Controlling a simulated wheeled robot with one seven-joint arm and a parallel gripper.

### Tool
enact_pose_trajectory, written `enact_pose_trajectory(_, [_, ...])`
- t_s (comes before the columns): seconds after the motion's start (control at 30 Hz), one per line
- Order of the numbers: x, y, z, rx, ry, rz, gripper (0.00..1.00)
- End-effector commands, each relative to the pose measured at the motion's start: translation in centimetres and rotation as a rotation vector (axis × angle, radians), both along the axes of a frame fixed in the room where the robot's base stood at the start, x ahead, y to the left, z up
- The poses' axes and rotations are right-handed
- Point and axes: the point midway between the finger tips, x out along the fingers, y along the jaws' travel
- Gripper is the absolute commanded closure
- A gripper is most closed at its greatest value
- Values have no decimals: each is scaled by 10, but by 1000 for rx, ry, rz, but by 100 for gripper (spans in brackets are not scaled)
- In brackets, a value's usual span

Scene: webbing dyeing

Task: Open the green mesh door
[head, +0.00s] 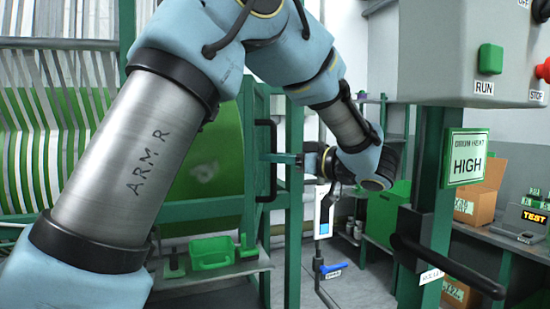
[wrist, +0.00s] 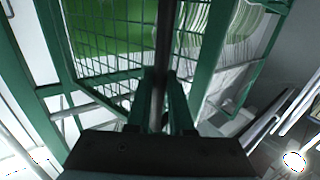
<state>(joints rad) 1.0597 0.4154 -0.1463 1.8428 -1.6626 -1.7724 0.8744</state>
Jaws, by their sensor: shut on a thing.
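The green mesh door shows in the wrist view as green bars and thin mesh (wrist: 108,58), with a green drum and pale webbing behind it. In the head view its black upright handle (head: 265,170) stands in front of the drum. My gripper (head: 276,158) reaches the handle from the right and is shut on it. In the wrist view the two green fingers of my gripper (wrist: 160,108) lie on either side of the black handle bar (wrist: 164,50). My fingers hide part of the handle. I cannot tell how far the door stands open.
A control box (head: 455,50) with RUN and STOP buttons hangs at the upper right. A black lever (head: 445,265) juts out below it. A blue-handled valve (head: 333,268) stands near the floor.

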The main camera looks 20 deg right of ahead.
Motion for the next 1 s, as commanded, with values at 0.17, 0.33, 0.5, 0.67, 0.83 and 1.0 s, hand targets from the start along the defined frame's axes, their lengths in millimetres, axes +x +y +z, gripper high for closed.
enact_pose_trajectory(0.17, [2, 0, 2, -2, -5, -2, 77])
enact_pose_trajectory(0.33, [2, 0, 1, -1, -3, -1, 58])
enact_pose_trajectory(0.5, [1, 0, 1, -1, -2, -1, 50])
enact_pose_trajectory(0.67, [0, -1, 0, -1, -2, -2, 50])
enact_pose_trajectory(0.83, [-14, -11, -2, -2, -2, -4, 50])
enact_pose_trajectory(1.0, [-42, -29, -4, -2, -2, -5, 50])
